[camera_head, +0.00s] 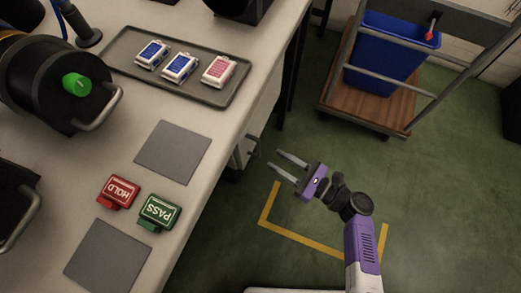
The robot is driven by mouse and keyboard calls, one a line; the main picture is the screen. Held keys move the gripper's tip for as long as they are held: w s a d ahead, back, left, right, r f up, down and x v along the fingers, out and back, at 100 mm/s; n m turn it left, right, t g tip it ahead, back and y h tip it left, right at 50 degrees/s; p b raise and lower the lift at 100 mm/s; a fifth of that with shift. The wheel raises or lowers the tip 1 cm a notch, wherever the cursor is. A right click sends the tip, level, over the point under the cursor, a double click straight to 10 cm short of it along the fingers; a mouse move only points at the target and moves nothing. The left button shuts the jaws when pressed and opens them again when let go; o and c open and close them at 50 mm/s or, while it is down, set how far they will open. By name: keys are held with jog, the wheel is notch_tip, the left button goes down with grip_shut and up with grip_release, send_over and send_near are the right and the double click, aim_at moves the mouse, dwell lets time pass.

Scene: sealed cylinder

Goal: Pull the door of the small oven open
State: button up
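A black cylindrical body (32,75) lies on the bench at upper left. Its round front has a green knob (76,84) and a grey bar handle (100,112), and its door looks shut. A second dark unit (12,192) with a curved bar handle (24,220) is cut off at the left edge. I cannot tell for sure which of the two is the small oven. My purple gripper (274,160) is open and empty, its two grey fingers apart. It is right of the bench edge, over the floor, far from both handles.
The bench (210,150) holds a grey tray (215,97) with three small boxes, red HOLD (119,191) and green PASS (160,211) blocks, and two grey pads. A cart (365,110) with a blue bin (390,55) stands at upper right. Green floor is clear at right.

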aim_at(258, 155)
jog(key=shift+r+b+x, duration=0.1)
jog(key=shift+b+x, duration=0.25)
jog(key=shift+x, duration=1.6)
jog(key=shift+r+b+x, duration=0.15)
jog(key=shift+b+x, duration=0.2)
jog(key=shift+x, duration=1.65)
jog(key=shift+d, duration=0.1)
grip_shut()
